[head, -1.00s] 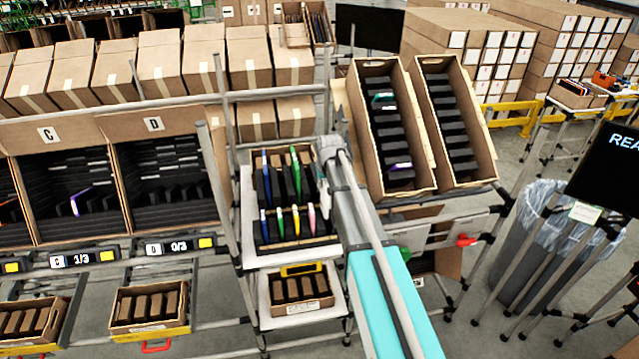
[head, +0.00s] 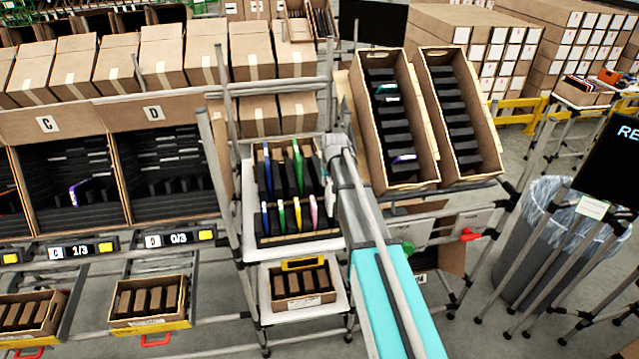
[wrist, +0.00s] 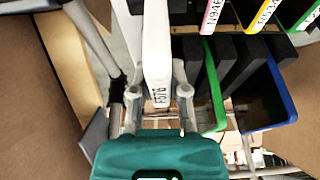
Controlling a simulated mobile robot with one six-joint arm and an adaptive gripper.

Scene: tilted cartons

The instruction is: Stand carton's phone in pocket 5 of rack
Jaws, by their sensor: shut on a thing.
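My gripper (wrist: 158,95) is shut on a white phone (wrist: 157,58) with dark printed characters on its edge. The phone is beside the dark dividers of the rack (wrist: 192,72) in the wrist view; I cannot tell if its far end is inside a pocket. In the head view the rack (head: 300,239) stands left of my arm and holds blue, green, yellow and pink phones. My gripper's fingers and the held phone are hidden or unclear there. The left tilted carton (head: 427,150) has dark dividers, a teal-edged phone (head: 388,91) and a purple-edged one (head: 403,158).
A second tilted carton (head: 492,150) with dark dividers stands to the right. Bins C (head: 47,124) and D (head: 154,124) are left of the rack. A small box (head: 303,303) sits below the rack. A metal post (head: 215,165) rises close to the rack's left side.

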